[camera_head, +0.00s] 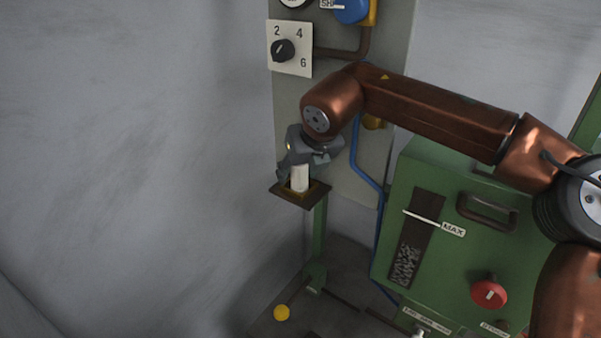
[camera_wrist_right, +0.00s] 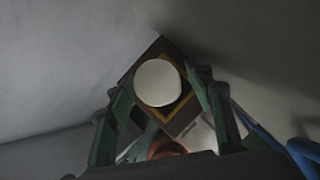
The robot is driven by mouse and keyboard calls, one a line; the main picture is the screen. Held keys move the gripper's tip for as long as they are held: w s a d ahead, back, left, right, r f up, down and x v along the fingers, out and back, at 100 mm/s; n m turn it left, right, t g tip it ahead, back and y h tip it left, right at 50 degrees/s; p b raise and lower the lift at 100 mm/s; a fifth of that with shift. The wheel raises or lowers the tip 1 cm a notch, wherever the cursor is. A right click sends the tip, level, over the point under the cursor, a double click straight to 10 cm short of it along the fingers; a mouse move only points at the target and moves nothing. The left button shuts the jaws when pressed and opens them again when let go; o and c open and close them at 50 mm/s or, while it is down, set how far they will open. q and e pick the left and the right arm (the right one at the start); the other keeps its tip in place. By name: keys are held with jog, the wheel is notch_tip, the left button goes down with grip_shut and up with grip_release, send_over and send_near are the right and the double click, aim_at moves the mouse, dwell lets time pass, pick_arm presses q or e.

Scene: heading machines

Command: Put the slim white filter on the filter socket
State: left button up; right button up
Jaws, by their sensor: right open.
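The slim white filter (camera_head: 299,179) stands upright on a small dark platform (camera_head: 313,194) with a brass-coloured border, on a green post. My right gripper (camera_head: 301,165) is above it, with its fingers reaching down around the filter's upper part. In the right wrist view the filter's round white top (camera_wrist_right: 158,82) shows between the spread fingers of the right gripper (camera_wrist_right: 160,92), with gaps on both sides. The gripper is open. I cannot tell which part is the filter socket. My left gripper is not in view.
A grey panel (camera_head: 345,195) with a dial plate (camera_head: 297,58) and pipes stands behind the arm. A green machine box (camera_head: 410,180) with a handle and a red knob (camera_head: 488,293) is at right. A blue hose (camera_head: 367,178) runs between. A yellow ball-like knob (camera_head: 281,312) is low down. Free room lies left.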

jog(key=shift+s+r, duration=0.1)
jog(key=shift+r, duration=0.25)
jog(key=b+v, duration=0.1)
jog(key=v, duration=1)
jog(key=shift+s+d+r, duration=0.15)
jog(key=shift+s+r, duration=0.05)
jog(key=shift+s, duration=0.05)
jog(key=shift+w+d, duration=0.1)
dwell(0.6)
